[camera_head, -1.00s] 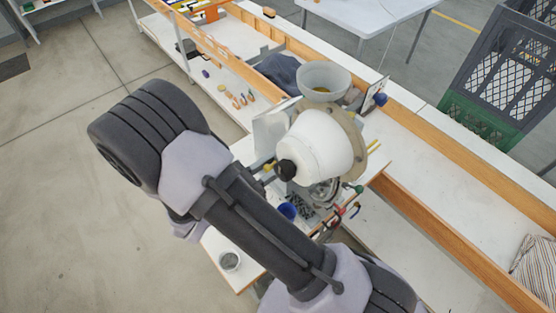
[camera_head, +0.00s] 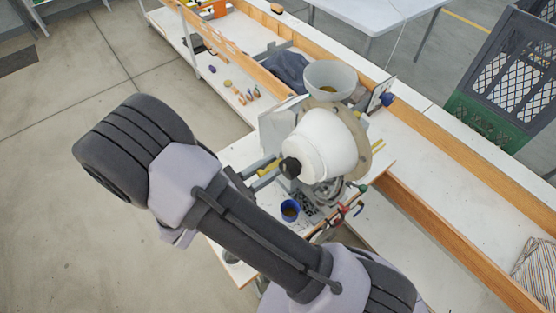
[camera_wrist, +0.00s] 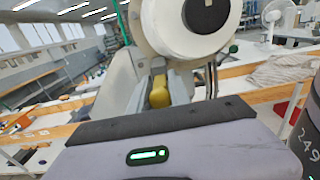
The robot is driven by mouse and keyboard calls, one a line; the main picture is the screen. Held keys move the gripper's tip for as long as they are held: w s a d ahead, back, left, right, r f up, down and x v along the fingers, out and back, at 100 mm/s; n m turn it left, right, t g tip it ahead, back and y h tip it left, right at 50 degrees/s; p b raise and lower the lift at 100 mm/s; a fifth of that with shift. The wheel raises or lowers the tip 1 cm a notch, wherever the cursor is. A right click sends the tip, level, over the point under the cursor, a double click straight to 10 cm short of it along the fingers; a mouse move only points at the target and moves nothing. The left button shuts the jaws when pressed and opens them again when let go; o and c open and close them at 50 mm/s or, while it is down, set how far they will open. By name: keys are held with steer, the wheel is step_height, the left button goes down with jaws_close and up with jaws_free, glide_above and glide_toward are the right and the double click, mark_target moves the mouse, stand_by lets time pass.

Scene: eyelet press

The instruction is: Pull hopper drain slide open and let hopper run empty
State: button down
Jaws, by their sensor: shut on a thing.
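The hopper (camera_head: 329,82) is a pale grey bowl at the top of the press, with a little yellowish material visible low inside. A white rounded drum (camera_head: 325,145) with a black knob is in front of it. My gripper (camera_head: 264,168) is at the left side of the press, shut on a yellow handle (camera_head: 268,167), which I take to be the drain slide's. The wrist view shows the yellow handle (camera_wrist: 159,92) between the grey fingers, below the white drum. A blue cup (camera_head: 290,211) with brownish contents stands below the press. The slide's opening is hidden.
The press stands on a white bench (camera_head: 240,153) with a wooden ledge (camera_head: 440,235) to the right. Red and green-handled parts (camera_head: 343,209) sit close by at the press's lower right. Dark cloth (camera_head: 289,72) lies behind. Open floor (camera_head: 60,220) is at left.

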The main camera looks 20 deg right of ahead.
steer(key=c, duration=1.4)
jaws_free()
steer(key=shift+o, duration=0.8)
steer(key=v, duration=1.7)
steer(key=shift+a+b, duration=0.2)
steer(key=shift+b, duration=0.1)
